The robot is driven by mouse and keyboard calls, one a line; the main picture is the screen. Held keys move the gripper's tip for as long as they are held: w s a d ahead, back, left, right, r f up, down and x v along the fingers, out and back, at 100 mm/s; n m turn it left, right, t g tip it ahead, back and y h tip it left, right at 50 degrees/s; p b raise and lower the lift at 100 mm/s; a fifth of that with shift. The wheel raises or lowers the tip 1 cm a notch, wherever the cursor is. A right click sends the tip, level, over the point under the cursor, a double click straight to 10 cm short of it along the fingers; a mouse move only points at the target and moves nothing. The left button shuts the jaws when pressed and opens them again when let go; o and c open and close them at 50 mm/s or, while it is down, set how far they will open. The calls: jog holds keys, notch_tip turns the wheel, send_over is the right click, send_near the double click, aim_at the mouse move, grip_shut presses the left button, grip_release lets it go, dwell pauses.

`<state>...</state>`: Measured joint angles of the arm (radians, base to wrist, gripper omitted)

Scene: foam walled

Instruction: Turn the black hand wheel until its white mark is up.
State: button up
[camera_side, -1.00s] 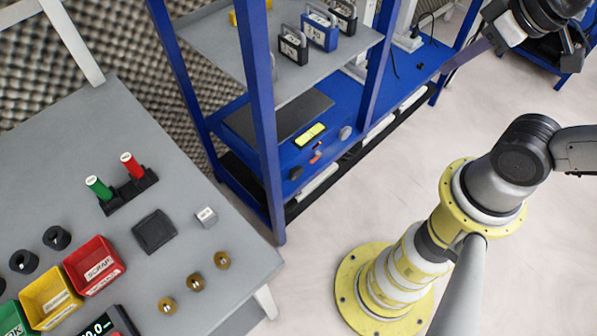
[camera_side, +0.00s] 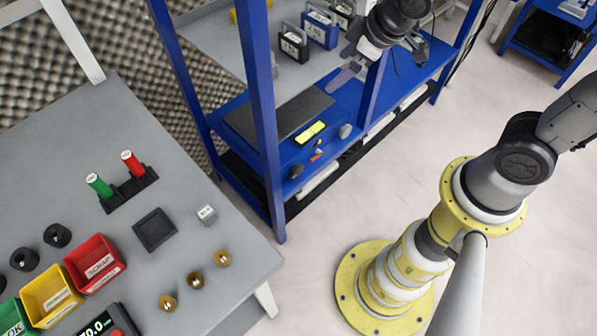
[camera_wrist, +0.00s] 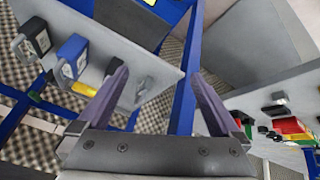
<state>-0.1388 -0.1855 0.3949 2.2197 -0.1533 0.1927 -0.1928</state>
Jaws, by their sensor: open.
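I cannot make out a black hand wheel with a white mark in either view. My gripper (camera_side: 346,62) is in the side view at the top, in front of the blue-framed shelf, to the right of the handled cases. In the wrist view its two grey-purple fingers (camera_wrist: 160,72) stand wide apart with nothing between them.
The blue-framed shelf (camera_side: 262,110) holds a blue handled case (camera_side: 320,30) and a black one (camera_side: 294,44). The grey table (camera_side: 100,150) carries a red bin (camera_side: 95,264) and black rings (camera_side: 57,236).

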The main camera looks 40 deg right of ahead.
jog(key=w+a+f+n+y, duration=0.1)
jog(key=w+a+f+n, duration=0.15)
jog(key=f, duration=0.45)
jog(key=w+a+f+n, duration=0.1)
jog(key=a+f, duration=0.2)
jog(key=f, duration=0.3)
jog(key=m+t+h, duration=0.2)
jog(key=m+t, duration=0.1)
jog(key=m, duration=0.6)
send_near(298, 172)
jog(key=x, duration=0.9)
jog(key=shift+w+f, duration=0.25)
jog(key=c, duration=1.3)
jog(key=shift+y, duration=0.3)
